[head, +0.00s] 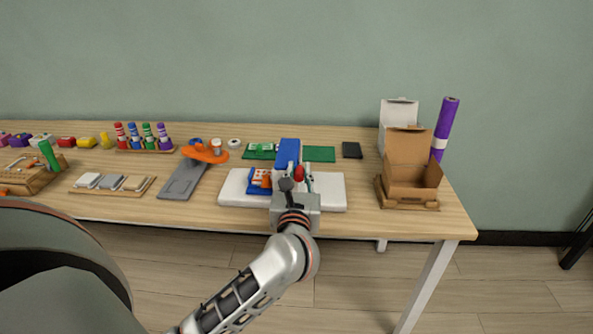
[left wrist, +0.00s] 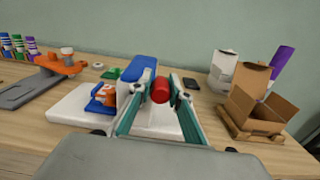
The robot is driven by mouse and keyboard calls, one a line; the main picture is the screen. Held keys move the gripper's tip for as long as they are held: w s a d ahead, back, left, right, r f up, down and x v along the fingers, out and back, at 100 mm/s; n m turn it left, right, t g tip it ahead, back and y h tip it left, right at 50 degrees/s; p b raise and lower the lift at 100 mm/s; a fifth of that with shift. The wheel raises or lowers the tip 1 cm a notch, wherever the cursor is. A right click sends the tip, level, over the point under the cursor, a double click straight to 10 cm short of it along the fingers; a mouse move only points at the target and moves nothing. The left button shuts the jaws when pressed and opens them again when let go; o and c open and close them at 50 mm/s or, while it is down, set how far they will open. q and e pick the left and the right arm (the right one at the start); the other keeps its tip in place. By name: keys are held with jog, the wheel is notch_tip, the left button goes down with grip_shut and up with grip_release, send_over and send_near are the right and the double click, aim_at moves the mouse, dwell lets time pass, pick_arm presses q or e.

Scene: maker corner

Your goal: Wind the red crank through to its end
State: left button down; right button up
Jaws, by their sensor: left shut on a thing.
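The red crank handle (head: 299,173) shows as a small red knob beside an upright blue block (head: 288,150). The block stands on a white base plate (head: 332,190), with a blue and orange part (head: 258,182) at its left. My left gripper (head: 299,178) reaches in from the front over the plate. In the left wrist view the red knob (left wrist: 160,89) sits between the tips of my left gripper (left wrist: 158,92), which is shut on it. The crank's arm and its joint to the block are hidden. My right gripper is in neither view.
An open cardboard box (head: 412,170), a white box (head: 398,113) and a purple roll (head: 444,128) stand at the right. An orange-topped grey device (head: 182,180) lies to the left. Green boards (head: 319,154) and a black pad (head: 352,150) lie behind.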

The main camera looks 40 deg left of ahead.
pick_arm(q)
jog(key=c, duration=1.9)
grip_release()
jog(key=shift+d+f, duration=0.2)
jog(key=shift+f, duration=0.15)
jog(key=shift+r, duration=0.1)
jog(key=v, duration=1.2)
